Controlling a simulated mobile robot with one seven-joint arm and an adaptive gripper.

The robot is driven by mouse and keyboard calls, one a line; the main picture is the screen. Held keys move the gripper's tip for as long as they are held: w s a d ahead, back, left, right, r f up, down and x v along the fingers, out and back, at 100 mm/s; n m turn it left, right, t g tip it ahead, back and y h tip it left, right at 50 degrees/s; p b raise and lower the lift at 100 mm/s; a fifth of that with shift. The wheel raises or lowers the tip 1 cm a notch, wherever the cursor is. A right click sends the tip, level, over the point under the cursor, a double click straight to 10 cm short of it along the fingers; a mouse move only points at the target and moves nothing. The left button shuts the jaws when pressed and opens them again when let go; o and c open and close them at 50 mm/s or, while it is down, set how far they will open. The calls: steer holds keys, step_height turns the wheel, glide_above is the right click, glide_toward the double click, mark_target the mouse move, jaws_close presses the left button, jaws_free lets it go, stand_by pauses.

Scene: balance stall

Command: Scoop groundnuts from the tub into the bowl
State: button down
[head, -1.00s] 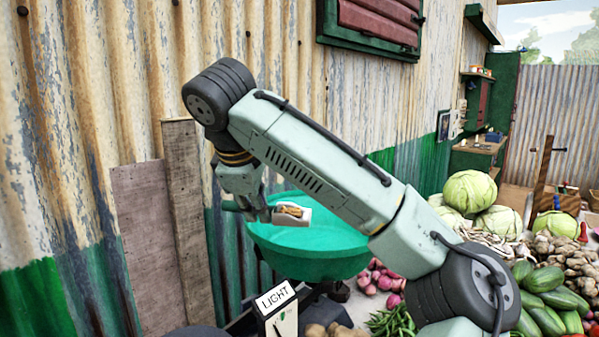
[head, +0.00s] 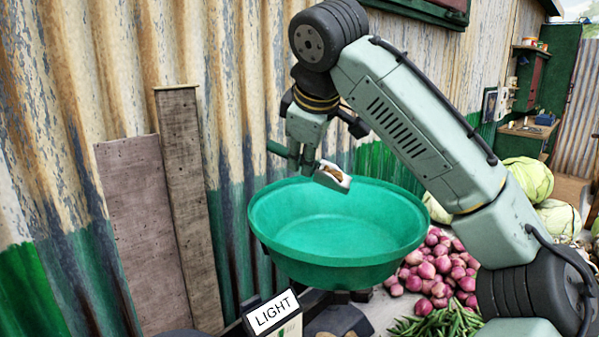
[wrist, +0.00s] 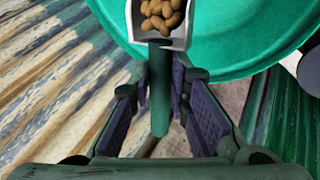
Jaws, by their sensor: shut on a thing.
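My gripper (head: 303,152) is shut on the green handle (wrist: 159,95) of a small scoop (head: 334,183). The scoop's pale metal pan holds several brown groundnuts (wrist: 160,14). The scoop is above the back part of the wide green bowl (head: 335,250), tilted down a little to the right in the head view. The bowl's inside looks empty where I can see it. The bowl also shows beneath the scoop in the wrist view (wrist: 225,45).
A sign reading LIGHT (head: 272,311) stands in front of the bowl. Red onions (head: 435,270) and green chillies (head: 440,322) lie to its right, with cabbages (head: 527,178) beyond. The corrugated wall (head: 240,90) and leaning planks (head: 185,200) are close behind and left.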

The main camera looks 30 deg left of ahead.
steer(key=shift+w+d+r+m+y+b, duration=0.15)
steer(key=shift+d+r+y+b, duration=0.1)
steer(key=shift+y+b, duration=0.35)
steer(key=shift+d+r+m+y+b, duration=0.15)
steer(key=shift+d+y+b, duration=0.2)
steer(key=shift+b, duration=0.3)
steer(key=d+y+b, duration=0.1)
steer(key=b, duration=0.2)
steer(key=d+r+m+y+b, duration=0.1)
steer(key=y+b, duration=0.1)
steer(key=b, duration=0.1)
steer(key=w+d+m+y+b, duration=0.1)
steer(key=y+b, duration=0.1)
steer(key=b, duration=0.1)
steer(key=shift+d+r, duration=0.2)
steer(key=shift+r, duration=0.1)
steer(key=shift+d+g+y+b, duration=0.3)
steer(key=shift+y+b, duration=0.05)
steer(key=shift+b, duration=0.1)
steer(key=shift+r+p, duration=0.3)
steer(key=p, duration=0.2)
steer(key=shift+r+h+p, duration=0.4)
step_height(320, 180, up, 2)
steer(key=n+h+p, duration=0.2)
steer(key=h+p, duration=0.3)
steer(key=p, duration=0.1)
steer(key=n+t+h+p, duration=0.1)
steer(key=h+p, duration=0.4)
steer(key=shift+n+p, duration=0.4)
